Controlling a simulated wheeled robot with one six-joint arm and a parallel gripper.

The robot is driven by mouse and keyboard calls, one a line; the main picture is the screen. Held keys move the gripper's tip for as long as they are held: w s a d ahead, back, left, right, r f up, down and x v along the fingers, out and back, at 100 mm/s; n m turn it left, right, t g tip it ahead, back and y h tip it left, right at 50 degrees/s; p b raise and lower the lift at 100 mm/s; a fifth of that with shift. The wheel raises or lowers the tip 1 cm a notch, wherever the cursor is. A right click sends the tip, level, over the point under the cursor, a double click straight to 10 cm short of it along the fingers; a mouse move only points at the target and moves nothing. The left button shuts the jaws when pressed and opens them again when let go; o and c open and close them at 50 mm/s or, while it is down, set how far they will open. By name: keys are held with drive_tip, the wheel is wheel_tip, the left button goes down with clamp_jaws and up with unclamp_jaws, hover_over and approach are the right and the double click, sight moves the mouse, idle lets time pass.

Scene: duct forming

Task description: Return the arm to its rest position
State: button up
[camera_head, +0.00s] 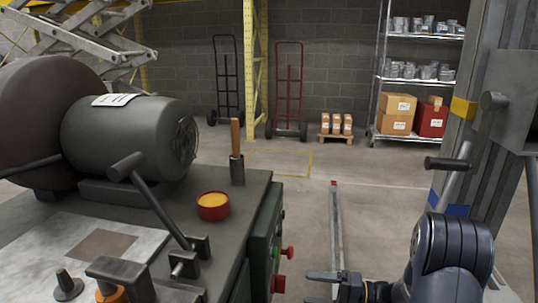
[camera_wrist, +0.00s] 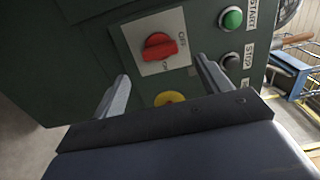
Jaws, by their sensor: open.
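My gripper (camera_head: 322,287) is at the bottom of the head view, to the right of the green machine cabinet (camera_head: 262,235) and apart from it. Its fingers are spread and nothing shows between them. My dark arm link reaches in from the lower right. In the wrist view the open fingers (camera_wrist: 166,82) point at the cabinet's control panel. A red rotary switch (camera_wrist: 159,46) on a white plate shows between and beyond the fingers. A yellow round part (camera_wrist: 169,98) below it is partly hidden by the gripper body.
A green start button (camera_wrist: 232,18) and a dark stop button (camera_wrist: 232,61) sit right of the switch. Red knobs (camera_head: 287,252) stick out from the cabinet side. A red cup (camera_head: 213,206) stands on the machine top. A grey column stands at right. Open floor lies behind.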

drive_tip(key=shift+w+a+f+m+p, duration=0.15)
drive_tip(key=shift+a+m+p, duration=0.65)
drive_tip(key=shift+m+p, duration=2.15)
drive_tip(key=shift+w+a+r+m+p, duration=0.15)
drive_tip(key=shift+a+m+p, duration=0.65)
drive_tip(key=shift+m+p, duration=2.15)
drive_tip(key=shift+w+a+f+m+p, duration=0.2)
drive_tip(key=shift+a+m+p, duration=0.6)
drive_tip(key=shift+m+p, duration=2.15)
drive_tip(key=shift+m+b, duration=0.25)
drive_tip(key=shift+b, duration=0.05)
